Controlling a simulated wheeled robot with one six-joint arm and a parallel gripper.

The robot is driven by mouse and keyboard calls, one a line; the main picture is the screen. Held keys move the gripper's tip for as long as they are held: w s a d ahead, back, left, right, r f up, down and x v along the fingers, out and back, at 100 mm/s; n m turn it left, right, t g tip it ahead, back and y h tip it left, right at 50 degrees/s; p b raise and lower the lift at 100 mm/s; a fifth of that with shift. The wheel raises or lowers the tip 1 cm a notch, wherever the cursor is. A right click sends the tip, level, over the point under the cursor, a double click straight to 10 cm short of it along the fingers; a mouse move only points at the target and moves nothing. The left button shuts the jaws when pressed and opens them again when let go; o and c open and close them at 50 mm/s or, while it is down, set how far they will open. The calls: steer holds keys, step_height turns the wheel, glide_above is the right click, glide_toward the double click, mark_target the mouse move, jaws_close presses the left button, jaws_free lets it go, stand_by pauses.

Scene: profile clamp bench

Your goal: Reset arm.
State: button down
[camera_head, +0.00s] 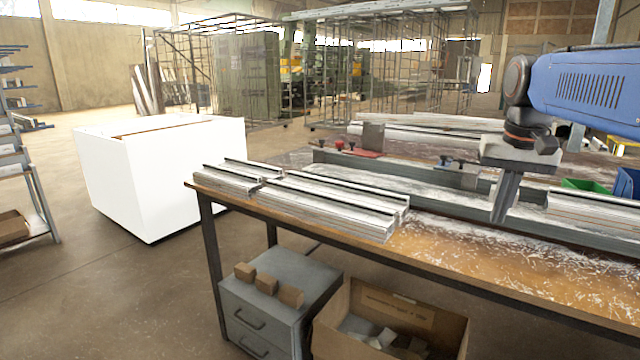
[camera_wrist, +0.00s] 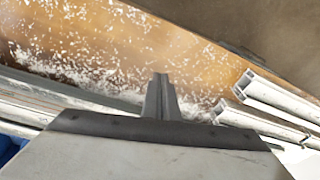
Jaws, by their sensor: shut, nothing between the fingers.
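My gripper (camera_head: 499,215) hangs below the blue arm at the right of the head view, pointing down over the workbench (camera_head: 450,250). Its fingers are shut together with nothing between them. In the wrist view the closed fingers (camera_wrist: 160,82) stick out past the grey gripper body, over the wood top strewn with pale shavings. In the head view the fingertips appear in front of the long grey rail of the clamp fixture (camera_head: 400,180); I cannot tell whether they touch it.
Aluminium profiles (camera_head: 330,205) lie on the bench left of my gripper, and more profiles (camera_head: 595,208) lie at right. Green (camera_head: 584,185) and blue (camera_head: 627,182) bins stand behind. A white box (camera_head: 165,175) stands on the floor at left. A drawer cabinet (camera_head: 270,310) and cardboard box (camera_head: 440,325) are below.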

steer(key=s+a+f+n+t, duration=0.1)
steer(key=s+a+f, duration=0.3)
steer(key=s+f, duration=0.6)
steer(key=s+a+f+n+t, duration=0.2)
steer(key=s+a+f+n, duration=0.1)
steer(key=s+f, duration=0.7)
steer(key=shift+a+f, duration=0.35)
steer(key=shift+f, duration=0.25)
steer(key=shift+w+r, duration=0.1)
